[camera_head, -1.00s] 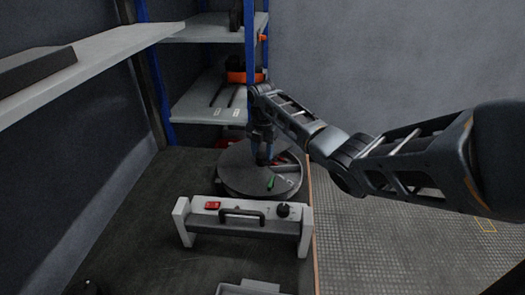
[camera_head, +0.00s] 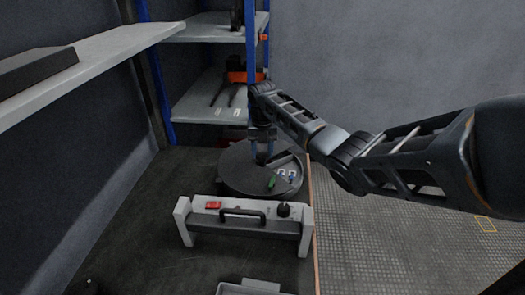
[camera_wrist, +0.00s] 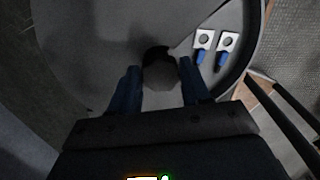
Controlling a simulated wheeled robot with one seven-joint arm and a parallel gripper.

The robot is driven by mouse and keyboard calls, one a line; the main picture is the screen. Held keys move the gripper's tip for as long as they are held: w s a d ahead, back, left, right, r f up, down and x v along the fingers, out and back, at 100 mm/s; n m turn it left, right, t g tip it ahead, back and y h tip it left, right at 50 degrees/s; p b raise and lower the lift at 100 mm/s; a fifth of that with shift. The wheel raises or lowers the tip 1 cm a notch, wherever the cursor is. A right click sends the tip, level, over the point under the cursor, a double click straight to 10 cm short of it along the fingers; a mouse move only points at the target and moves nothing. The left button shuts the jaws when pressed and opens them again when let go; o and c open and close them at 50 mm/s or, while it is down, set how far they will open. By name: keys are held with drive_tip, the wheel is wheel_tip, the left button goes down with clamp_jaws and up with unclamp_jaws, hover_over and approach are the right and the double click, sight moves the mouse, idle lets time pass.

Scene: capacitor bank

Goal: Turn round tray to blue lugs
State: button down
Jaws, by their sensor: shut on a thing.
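The round tray (camera_head: 238,170) stands at the far right of the bench, under a dark grey cover with a wedge-shaped opening at its right. Two lugs with blue sleeves (camera_head: 286,175) lie in this opening. In the wrist view the lugs (camera_wrist: 214,48) show pale ring ends and blue sleeves, right of my fingers. My gripper (camera_head: 262,157) points down over the cover. In the wrist view my gripper (camera_wrist: 159,85) is shut on a round dark knob (camera_wrist: 158,72) with a grey top. A small green thing (camera_head: 271,181) is at the opening's near edge.
A grey unit (camera_head: 245,222) with a black handle, red switch and black dial stands in front of the tray. Shelves (camera_head: 205,105) with a blue post rise behind. A long shelf (camera_head: 95,65) overhangs the left. The bench's left part is clear.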

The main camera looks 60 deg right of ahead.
drive_tip(key=shift+n, duration=0.7)
drive_tip(key=c, duration=0.5)
unclamp_jaws()
wheel_tip(320, 180, up, 8)
drive_tip(key=shift+f, duration=0.1)
idle(0.8)
